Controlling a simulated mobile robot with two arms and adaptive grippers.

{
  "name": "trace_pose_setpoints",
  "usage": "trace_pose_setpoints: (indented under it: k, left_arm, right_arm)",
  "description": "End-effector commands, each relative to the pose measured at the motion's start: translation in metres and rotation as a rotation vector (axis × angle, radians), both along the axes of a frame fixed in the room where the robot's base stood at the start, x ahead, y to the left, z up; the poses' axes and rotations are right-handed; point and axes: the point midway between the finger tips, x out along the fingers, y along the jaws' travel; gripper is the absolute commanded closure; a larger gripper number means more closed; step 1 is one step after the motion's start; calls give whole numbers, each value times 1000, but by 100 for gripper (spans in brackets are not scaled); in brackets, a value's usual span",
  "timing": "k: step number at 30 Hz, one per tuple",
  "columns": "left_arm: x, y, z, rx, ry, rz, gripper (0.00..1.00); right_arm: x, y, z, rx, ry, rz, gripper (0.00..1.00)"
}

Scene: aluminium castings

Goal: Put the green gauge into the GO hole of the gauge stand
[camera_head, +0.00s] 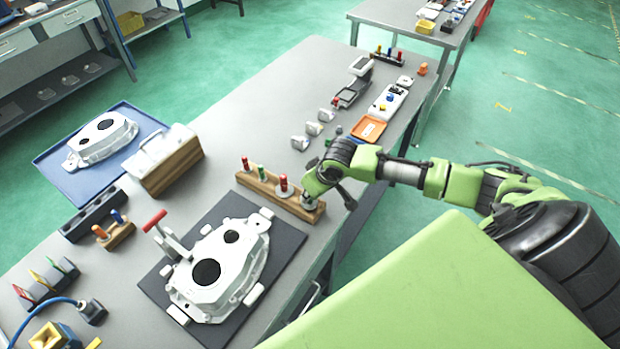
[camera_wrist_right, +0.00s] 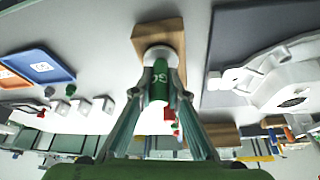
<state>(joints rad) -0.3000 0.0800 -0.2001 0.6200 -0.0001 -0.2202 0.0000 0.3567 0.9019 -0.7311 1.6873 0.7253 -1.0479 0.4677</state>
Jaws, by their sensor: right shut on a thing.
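The gauge stand is a long wooden block (camera_head: 262,193) in the middle of the table; its end also shows in the wrist view (camera_wrist_right: 158,30). Red-topped gauges and a small green-topped one stand along it. My right gripper (camera_head: 311,194) is at the stand's right end, above a pale round collar (camera_head: 309,203). In the wrist view my right gripper (camera_wrist_right: 160,97) is shut on the green gauge (camera_wrist_right: 160,80), which carries white lettering and lines up with the pale collar (camera_wrist_right: 158,53). The gauge's lower end is hidden, so its depth cannot be told. My left gripper is out of view.
A white casting (camera_head: 222,268) lies on a dark mat (camera_head: 205,335) in front of the stand. A wooden block with a white part (camera_head: 170,170) is to the left. Small metal parts (camera_head: 313,128) and an orange tray (camera_head: 369,129) lie behind.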

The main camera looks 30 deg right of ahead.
Motion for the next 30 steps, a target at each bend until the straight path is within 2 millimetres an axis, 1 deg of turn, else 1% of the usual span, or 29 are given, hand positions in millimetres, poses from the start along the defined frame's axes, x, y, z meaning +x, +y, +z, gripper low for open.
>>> trace_pose_setpoints:
  k: [8, 9, 10, 11, 20, 23, 26, 29, 30]
  left_arm:
    - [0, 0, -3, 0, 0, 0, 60]
    - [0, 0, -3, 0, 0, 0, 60]
    - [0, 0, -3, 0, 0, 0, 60]
    - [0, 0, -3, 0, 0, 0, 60]
    - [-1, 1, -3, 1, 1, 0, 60]
    - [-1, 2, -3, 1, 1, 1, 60]
    - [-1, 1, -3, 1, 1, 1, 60]
    - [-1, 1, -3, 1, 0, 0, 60]
    - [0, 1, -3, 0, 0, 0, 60]
  right_arm:
    - [0, 0, -7, 0, -1, 0, 100]
    - [0, 0, -7, 0, -1, 0, 78]
    - [0, 0, -6, 0, -1, 0, 70]
    - [0, 0, -6, 0, -1, 0, 66]
    - [0, 0, -7, 0, 1, 0, 66]
    - [-2, -1, -3, 0, 0, 0, 66]
    - [-6, -1, 8, 0, -1, 0, 66]
    - [-14, -2, 25, -2, -2, 2, 66]
    - [-17, -3, 34, -2, -2, 1, 66]
